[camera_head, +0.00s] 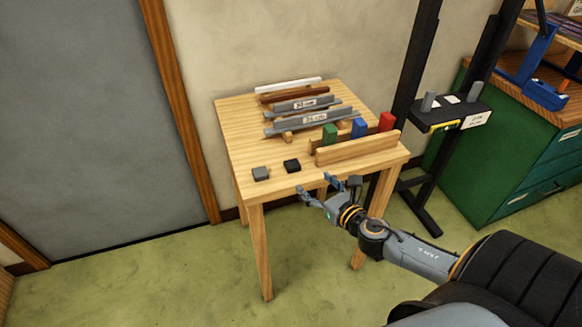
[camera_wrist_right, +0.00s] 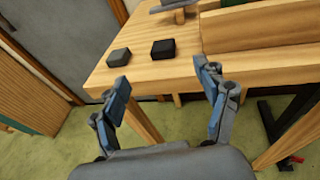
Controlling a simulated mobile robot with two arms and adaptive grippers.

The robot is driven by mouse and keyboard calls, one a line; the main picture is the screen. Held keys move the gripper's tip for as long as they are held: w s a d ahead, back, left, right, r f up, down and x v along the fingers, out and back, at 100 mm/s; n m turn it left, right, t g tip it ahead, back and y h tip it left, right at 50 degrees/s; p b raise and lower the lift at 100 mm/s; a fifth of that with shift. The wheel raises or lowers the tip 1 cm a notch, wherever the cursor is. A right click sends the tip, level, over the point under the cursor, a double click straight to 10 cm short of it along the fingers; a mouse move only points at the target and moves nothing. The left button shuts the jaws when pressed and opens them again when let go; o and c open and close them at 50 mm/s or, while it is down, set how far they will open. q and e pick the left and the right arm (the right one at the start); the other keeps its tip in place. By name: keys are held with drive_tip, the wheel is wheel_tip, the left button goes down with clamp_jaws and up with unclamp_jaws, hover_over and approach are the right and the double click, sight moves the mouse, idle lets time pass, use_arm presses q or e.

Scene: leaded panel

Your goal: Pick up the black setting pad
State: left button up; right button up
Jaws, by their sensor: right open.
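The black setting pad (camera_head: 292,166) is a small dark block lying on the wooden table (camera_head: 239,125) near its front edge. It also shows in the right wrist view (camera_wrist_right: 163,49), beyond and between my fingers. A dark grey pad (camera_head: 261,174) of similar size lies just left of it, also seen in the right wrist view (camera_wrist_right: 118,57). My right gripper (camera_head: 318,188) is open and empty, in front of the table's front edge and apart from the black pad. My left gripper is in neither view.
A wooden rack (camera_head: 358,149) with green, blue and red blocks stands right of the pads. Grey, brown and white bars (camera_head: 310,121) lie behind. A black stand (camera_head: 428,130) and green cabinet (camera_head: 510,150) are at right. The table's left part is clear.

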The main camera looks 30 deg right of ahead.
sight(294, 165)
drive_tip(key=w, duration=0.2)
drive_tip(key=w+f, duration=0.1)
drive_tip(key=w, duration=0.3)
drive_tip(key=shift+w+d+f+p, duration=0.2)
drive_tip(key=shift+w+d+p, duration=0.15)
drive_tip(key=shift+w, duration=0.05)
drive_tip(key=shift+w+f, duration=0.3)
drive_tip(key=shift+w, duration=0.7)
drive_tip(key=shift+w+f, duration=0.25)
drive_tip(key=shift+w, duration=0.8)
drive_tip(key=shift+w+f, duration=0.3)
drive_tip(key=shift+w, duration=0.7)
drive_tip(key=shift+d, duration=0.1)
drive_tip(key=c, duration=1.3)
